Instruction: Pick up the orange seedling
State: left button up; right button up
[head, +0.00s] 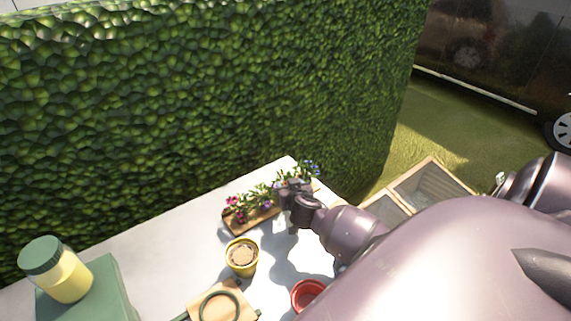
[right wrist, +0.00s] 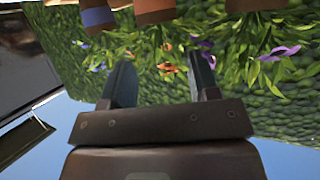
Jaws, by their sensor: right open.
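In the right wrist view, which looks upside down, orange flowers (right wrist: 168,68) show between the two fingers of my open right gripper (right wrist: 162,78). A brown pot with an orange-red band (right wrist: 155,14) stands just ahead of the fingers, apart from them. My left gripper is not in view.
A blue-banded pot (right wrist: 98,16) and a purple-flowered seedling (right wrist: 280,52) flank it. The wooden tray (head: 232,222) lies at the table's back edge near the hedge (head: 200,100). A yellow pot of soil (head: 242,257), red pot (head: 307,293) and green-lidded jar (head: 62,275) stand nearer.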

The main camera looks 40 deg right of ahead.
aim_at(285, 180)
jog(key=shift+x, duration=2.7)
jog(key=shift+c, duration=0.3)
jog(key=shift+a, duration=0.1)
jog(key=c, duration=0.9)
